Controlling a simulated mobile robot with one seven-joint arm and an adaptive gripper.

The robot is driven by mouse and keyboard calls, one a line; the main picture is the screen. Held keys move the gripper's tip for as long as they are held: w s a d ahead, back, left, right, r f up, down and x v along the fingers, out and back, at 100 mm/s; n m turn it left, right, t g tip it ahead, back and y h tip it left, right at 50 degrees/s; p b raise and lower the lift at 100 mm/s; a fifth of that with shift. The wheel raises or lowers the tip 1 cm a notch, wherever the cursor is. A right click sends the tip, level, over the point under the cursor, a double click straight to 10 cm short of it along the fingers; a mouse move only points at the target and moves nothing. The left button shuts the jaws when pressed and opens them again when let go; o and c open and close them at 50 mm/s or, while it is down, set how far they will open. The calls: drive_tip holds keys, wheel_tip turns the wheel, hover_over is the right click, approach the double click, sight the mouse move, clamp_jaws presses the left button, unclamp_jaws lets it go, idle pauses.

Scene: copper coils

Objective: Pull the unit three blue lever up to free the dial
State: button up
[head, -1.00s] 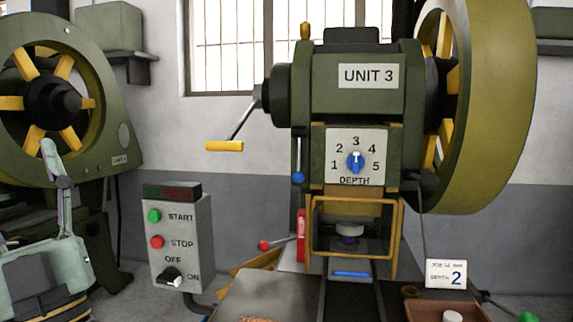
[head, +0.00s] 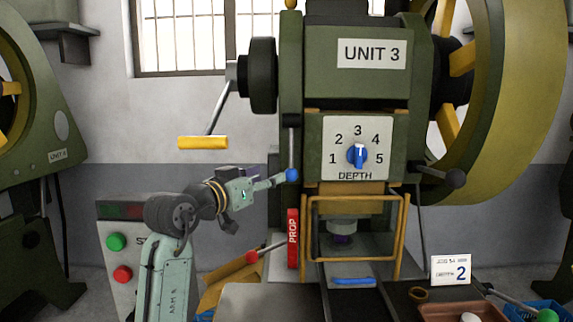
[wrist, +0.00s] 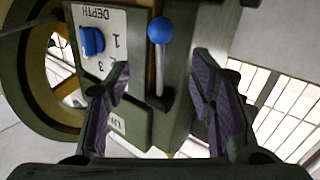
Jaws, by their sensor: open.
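The blue lever is a rod with a blue ball knob (head: 291,175) on the left side of the Unit 3 press (head: 350,84). It hangs down, with the knob at its lower end. My gripper (head: 275,182) is level with the knob, its fingertips at or very near it. In the wrist view, which is turned over, my open gripper (wrist: 160,84) has one finger on each side of the lever rod (wrist: 159,75). The knob shows there too (wrist: 159,30). I cannot tell whether a finger touches it.
A yellow-handled crank (head: 203,142) sticks out left above my arm. A red-knobbed lever (head: 252,257), a red PROP bar (head: 293,239) and a yellow guard frame (head: 402,240) are below. A card (head: 451,270) reads depth 2. The start/stop box (head: 107,258) is partly behind my arm.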

sight(290, 167)
drive_tip(key=p+x, duration=0.2)
drive_tip(key=x, duration=0.7)
drive_tip(key=shift+w+d+r, duration=0.2)
drive_tip(key=shift+w, duration=0.15)
drive_tip(key=shift+c, duration=0.6)
drive_tip(key=c, duration=1.1)
clamp_jaws()
drive_tip(key=shift+d+f, duration=0.1)
